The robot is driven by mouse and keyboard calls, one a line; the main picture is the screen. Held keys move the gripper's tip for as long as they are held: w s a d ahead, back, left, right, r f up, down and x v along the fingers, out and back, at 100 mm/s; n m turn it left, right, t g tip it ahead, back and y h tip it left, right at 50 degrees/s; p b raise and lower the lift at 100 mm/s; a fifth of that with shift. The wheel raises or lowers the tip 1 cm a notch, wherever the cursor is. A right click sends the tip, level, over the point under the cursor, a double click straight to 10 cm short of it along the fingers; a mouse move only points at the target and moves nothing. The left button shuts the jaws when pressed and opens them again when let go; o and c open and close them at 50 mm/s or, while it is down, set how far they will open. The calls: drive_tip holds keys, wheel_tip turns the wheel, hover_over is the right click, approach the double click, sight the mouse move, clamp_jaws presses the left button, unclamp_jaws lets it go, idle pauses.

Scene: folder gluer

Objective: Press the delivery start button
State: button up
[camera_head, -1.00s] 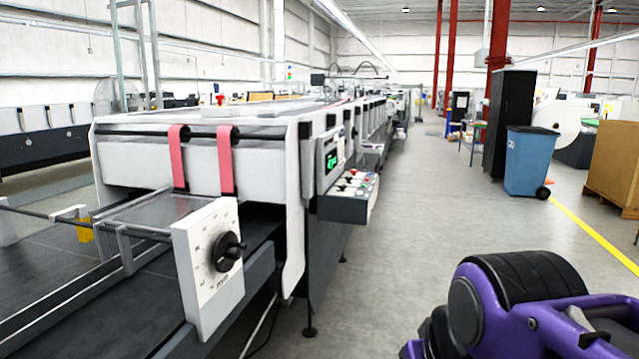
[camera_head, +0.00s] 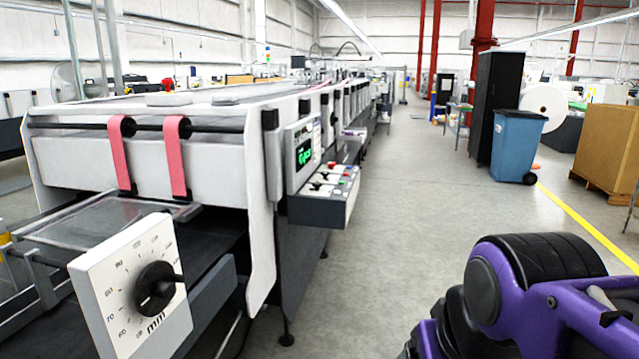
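The folder gluer (camera_head: 90,158) is a long white machine on the left, running away from me. A grey control box (camera_head: 322,205) juts from its near right side. Several small buttons and knobs, some red, green and blue, sit on its top panel (camera_head: 330,182). They are too small to tell which is the delivery start button. A green lit display (camera_head: 304,150) is above the box. My purple and black arm shows at the lower right, apart from the machine. My gripper is not in view.
A white dial plate with a black knob (camera_head: 155,287) stands at the near left. The grey floor aisle (camera_head: 410,190) right of the machine is clear. A blue bin (camera_head: 518,148), a black cabinet (camera_head: 497,105) and a brown crate (camera_head: 606,150) stand on the right.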

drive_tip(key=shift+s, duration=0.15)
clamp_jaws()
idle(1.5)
